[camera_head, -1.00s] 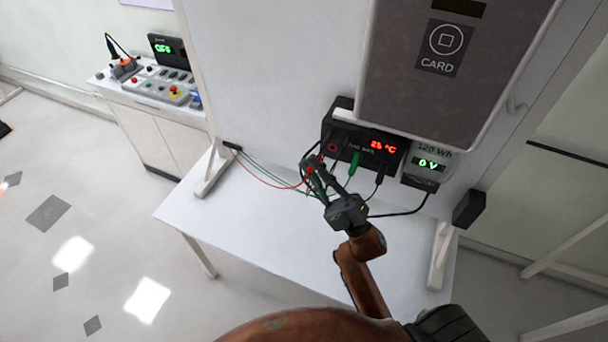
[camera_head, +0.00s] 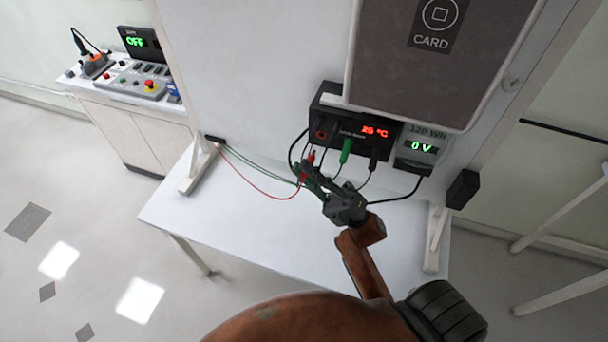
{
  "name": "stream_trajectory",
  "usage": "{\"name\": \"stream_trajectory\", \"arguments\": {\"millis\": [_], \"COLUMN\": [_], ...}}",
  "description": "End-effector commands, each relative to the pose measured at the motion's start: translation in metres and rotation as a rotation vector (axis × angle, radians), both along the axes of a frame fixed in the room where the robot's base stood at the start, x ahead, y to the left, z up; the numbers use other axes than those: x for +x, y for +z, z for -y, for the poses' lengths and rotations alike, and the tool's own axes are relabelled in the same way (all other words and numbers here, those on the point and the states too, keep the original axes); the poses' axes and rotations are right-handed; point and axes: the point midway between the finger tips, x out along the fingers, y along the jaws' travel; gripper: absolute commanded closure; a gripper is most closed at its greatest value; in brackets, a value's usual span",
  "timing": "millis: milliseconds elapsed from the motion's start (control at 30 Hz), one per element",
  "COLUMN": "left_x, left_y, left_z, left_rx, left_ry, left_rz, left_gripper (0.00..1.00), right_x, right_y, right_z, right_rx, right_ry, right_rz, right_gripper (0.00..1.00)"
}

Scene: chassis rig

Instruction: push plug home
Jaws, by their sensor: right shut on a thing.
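The black instrument box (camera_head: 333,102) hangs on the white panel with a red "25 °C" readout. A red-ringed socket (camera_head: 321,134) shows at its left, with nothing seen in it. A green plug (camera_head: 346,151) and a black plug (camera_head: 375,157) sit in its front. My right gripper (camera_head: 305,170) is below and left of the box, shut on a small red plug (camera_head: 311,157) that appears apart from the red-ringed socket. The fingers partly hide the plug, and a red lead (camera_head: 255,188) trails left from there. My left gripper is out of view.
Several thin leads hang near my gripper. The white table (camera_head: 240,225) below is mostly clear. A control console (camera_head: 135,80) stands at the far left.

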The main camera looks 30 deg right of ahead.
Motion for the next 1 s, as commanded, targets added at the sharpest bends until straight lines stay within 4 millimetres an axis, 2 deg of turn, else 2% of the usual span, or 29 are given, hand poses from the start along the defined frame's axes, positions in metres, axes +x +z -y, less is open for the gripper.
{"name": "stream_trajectory", "arguments": {"millis": [433, 1000], "left_x": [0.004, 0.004], "left_y": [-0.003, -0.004], "left_z": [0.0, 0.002], "left_rx": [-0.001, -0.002], "left_ry": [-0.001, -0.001], "left_rz": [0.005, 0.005], "left_gripper": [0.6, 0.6], "right_x": [0.024, 0.028], "right_y": [0.0, 0.001], "right_z": [0.028, 0.033], "right_rx": [0.0, 0.001], "right_ry": [0.0, 0.0], "right_rz": [0.0, 0.001], "right_gripper": [1.0, 1.0]}}
